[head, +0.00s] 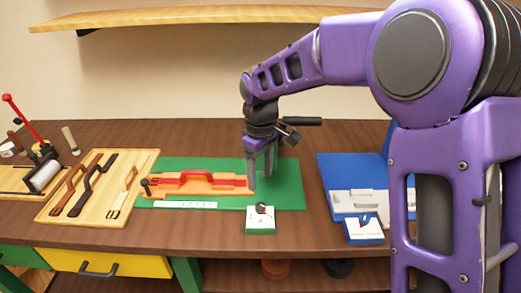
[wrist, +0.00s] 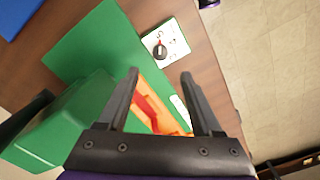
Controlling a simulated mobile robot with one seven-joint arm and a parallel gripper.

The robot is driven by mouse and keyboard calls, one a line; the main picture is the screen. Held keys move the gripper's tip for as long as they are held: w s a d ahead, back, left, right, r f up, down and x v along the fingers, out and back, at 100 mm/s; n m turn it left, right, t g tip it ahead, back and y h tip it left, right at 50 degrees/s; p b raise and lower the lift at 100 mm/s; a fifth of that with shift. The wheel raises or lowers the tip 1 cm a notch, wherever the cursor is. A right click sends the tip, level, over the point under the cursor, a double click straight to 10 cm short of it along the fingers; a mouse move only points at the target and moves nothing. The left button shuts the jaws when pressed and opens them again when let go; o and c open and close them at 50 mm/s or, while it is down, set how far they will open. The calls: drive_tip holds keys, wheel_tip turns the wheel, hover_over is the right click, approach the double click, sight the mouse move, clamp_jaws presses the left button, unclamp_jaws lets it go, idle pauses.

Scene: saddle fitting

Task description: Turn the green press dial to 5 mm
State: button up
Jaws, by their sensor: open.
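The green press dial is a small white-faced block (head: 260,226) with a green base at the front edge of the green mat. Its black round knob (head: 264,208) is on top. In the wrist view the knob (wrist: 160,51) shows a light pointer mark and a red spot, with scale marks around it too small to read. My gripper (head: 261,180) is open and empty, pointing down behind the dial and above the mat. In the wrist view the open fingers (wrist: 160,75) are apart from the knob, which shows just beyond the fingertips.
An orange fixture with a red part (head: 195,182) lies on the green mat (head: 290,185) just left of my gripper. A blue station (head: 340,172) with its own dial block (head: 363,231) is at right.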

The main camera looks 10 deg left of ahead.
wheel_tip(320, 180, up, 7)
drive_tip(key=shift+r, duration=0.2)
drive_tip(key=shift+f, duration=0.1)
